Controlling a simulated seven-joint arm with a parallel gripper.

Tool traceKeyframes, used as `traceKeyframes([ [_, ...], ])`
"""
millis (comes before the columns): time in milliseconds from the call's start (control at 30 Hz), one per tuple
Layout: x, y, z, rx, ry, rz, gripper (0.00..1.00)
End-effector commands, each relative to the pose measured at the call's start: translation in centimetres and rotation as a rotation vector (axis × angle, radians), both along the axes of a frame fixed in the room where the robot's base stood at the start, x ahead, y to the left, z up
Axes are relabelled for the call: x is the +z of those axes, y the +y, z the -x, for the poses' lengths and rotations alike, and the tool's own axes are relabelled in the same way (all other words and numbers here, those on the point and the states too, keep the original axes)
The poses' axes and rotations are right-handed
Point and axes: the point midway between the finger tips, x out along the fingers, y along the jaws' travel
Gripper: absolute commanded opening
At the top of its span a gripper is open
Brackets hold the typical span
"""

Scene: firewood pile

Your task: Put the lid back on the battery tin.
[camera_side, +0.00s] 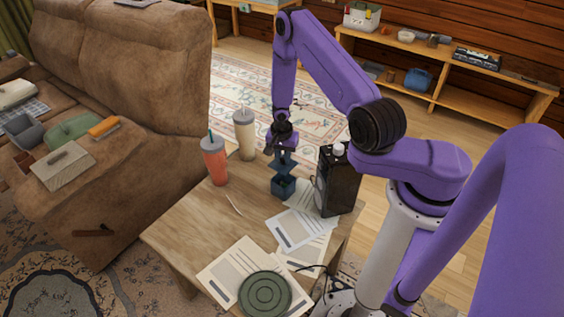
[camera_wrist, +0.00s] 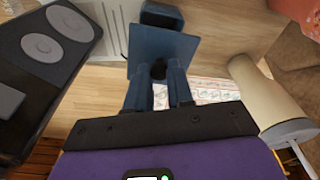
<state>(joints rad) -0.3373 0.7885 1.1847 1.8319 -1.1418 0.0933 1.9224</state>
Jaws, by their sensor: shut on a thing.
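The battery tin (camera_side: 283,188) is a small dark blue box standing on the wooden table, in the middle of the side view. A blue box part (camera_wrist: 162,14) also shows at the top of the wrist view, beyond the lid. My gripper (camera_side: 284,155) points down over the tin. It is shut on the lid's dark knob, which shows between the fingertips in the wrist view (camera_wrist: 159,72). The blue square lid (camera_wrist: 160,48) is held just above the tin (camera_side: 284,168). The tin's inside is hidden.
A black speaker (camera_side: 338,182) stands close right of the tin. A red tumbler (camera_side: 214,162) and a cream tumbler (camera_side: 244,134) stand to the left. Papers (camera_side: 300,232), a thin stick (camera_side: 233,205) and a round green coaster (camera_side: 265,294) lie nearer. The table's left front is clear.

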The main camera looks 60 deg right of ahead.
Motion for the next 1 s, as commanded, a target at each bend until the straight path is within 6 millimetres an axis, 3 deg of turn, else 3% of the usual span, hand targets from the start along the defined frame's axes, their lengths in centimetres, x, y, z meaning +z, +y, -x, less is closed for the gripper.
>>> traceKeyframes([
  [267, -0.7, -0.3, -0.1, -0.004, 0.001, -0.001, 0.0],
  [1000, -6.0, -0.3, -0.2, -0.005, -0.001, 0.0, 0.0],
])
